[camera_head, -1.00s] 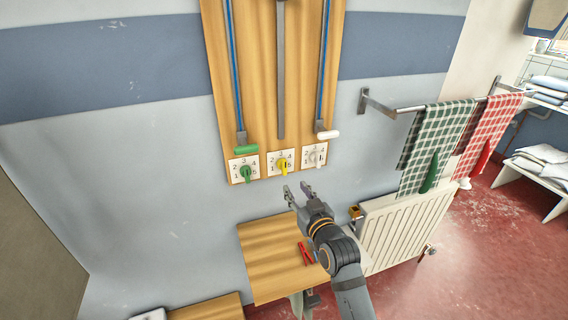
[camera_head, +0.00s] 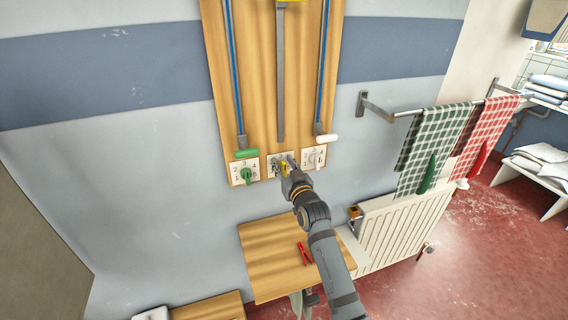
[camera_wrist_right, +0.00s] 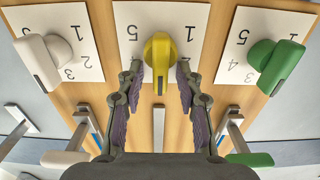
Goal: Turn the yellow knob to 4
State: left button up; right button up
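The yellow knob (camera_head: 283,170) is on the middle white numbered card (camera_head: 273,159), low on a wooden wall board. My right gripper (camera_head: 286,164) is in front of it and partly covers it. In the right wrist view, upside down to the wall, the yellow knob (camera_wrist_right: 160,55) sits between the two fingers of my right gripper (camera_wrist_right: 160,75). The fingers are open on either side, with small gaps visible. The knob's grip runs toward the bottom of that picture. My left gripper is not in view.
A green knob (camera_head: 246,174) and a white knob (camera_head: 314,160) flank the yellow one closely. Green (camera_head: 246,153) and white (camera_head: 327,138) handles hang above them. A wooden shelf (camera_head: 275,265) with a red clip (camera_head: 305,252) is below. A towel rail and radiator (camera_head: 402,233) are right.

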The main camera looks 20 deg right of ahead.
jog(key=shift+c, duration=0.2)
grip_shut()
jog(key=shift+f, duration=0.1)
